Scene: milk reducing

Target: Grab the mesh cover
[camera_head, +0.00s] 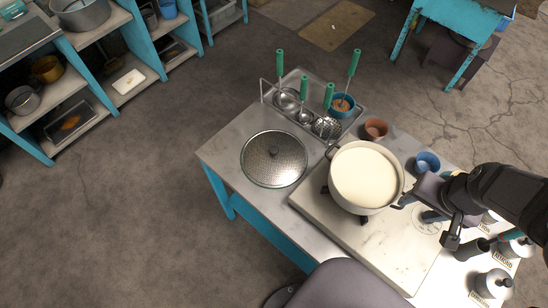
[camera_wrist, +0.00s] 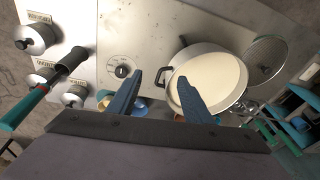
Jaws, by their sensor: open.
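The mesh cover (camera_head: 274,159) is a round, grey perforated lid with a small knob. It lies flat on the left part of the metal counter, left of a white pot of milk (camera_head: 366,176). In the wrist view the cover (camera_wrist: 266,60) shows at the right, beyond the pot (camera_wrist: 230,72). My gripper (camera_wrist: 159,77) is open, with two blue fingers apart and nothing held between them. In the head view it is to the right of the pot, well away from the cover. The finger tips are partly hidden there by the gripper body.
A rack (camera_head: 318,78) with green-handled utensils stands behind the cover and pot. A brown cup (camera_head: 375,129) and blue cup (camera_head: 427,162) sit beyond the pot. Lidded canisters (camera_head: 493,284) stand at the right. Shelves (camera_head: 62,90) are at the left.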

